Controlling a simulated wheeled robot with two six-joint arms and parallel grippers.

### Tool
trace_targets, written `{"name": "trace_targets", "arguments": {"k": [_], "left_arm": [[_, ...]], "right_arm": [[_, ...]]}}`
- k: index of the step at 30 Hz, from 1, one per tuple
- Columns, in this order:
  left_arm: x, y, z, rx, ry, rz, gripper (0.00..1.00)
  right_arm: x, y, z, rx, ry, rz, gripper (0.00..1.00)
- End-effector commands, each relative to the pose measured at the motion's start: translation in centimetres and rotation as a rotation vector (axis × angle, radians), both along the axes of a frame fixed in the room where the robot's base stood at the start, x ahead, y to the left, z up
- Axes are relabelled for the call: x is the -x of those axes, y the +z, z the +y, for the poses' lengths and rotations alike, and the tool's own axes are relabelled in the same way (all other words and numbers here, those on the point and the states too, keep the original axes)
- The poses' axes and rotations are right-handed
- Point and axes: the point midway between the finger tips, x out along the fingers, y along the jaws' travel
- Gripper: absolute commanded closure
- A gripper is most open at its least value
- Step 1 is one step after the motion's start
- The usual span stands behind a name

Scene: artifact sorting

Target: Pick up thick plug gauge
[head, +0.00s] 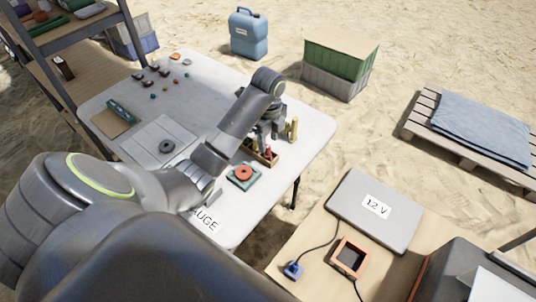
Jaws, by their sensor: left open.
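My left arm reaches across the white table (310,140). My left gripper (268,132) is open, with its fingers pointing down over a small wooden holder (258,155) near the table's right side. Small upright pieces with red and brass colours stand at the holder, partly hidden by the gripper. A brass upright piece (293,130) stands just right of the fingers. I cannot tell which piece is the thick plug gauge, or whether the fingers touch or surround one. My right gripper is not in view.
A red ring on a green base (243,174) sits in front of the holder. A dark ring (167,146) lies on a pale sheet. Several small pieces lie at the far left. A second table with a grey case (365,215) stands at the right.

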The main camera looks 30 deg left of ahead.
Motion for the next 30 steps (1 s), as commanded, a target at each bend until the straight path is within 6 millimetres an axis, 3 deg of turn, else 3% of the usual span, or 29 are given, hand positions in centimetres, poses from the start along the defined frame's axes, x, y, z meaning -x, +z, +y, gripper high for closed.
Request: {"name": "trace_targets", "arguments": {"k": [8,12,20,30], "left_arm": [[-0.3,-3.0,0.3,-0.001,0.0,0.0,0.59],[-0.2,-4.5,0.2,0.002,-0.001,0.003,0.59],[-0.3,-4.7,0.3,0.0,-0.001,0.0,0.59],[-0.3,-4.7,0.3,0.0,0.0,0.0,1.0]], "right_arm": [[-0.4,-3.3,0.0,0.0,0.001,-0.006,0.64],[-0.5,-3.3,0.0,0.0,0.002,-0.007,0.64],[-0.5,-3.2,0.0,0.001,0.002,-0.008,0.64],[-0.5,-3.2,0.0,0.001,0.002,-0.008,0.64]]}}
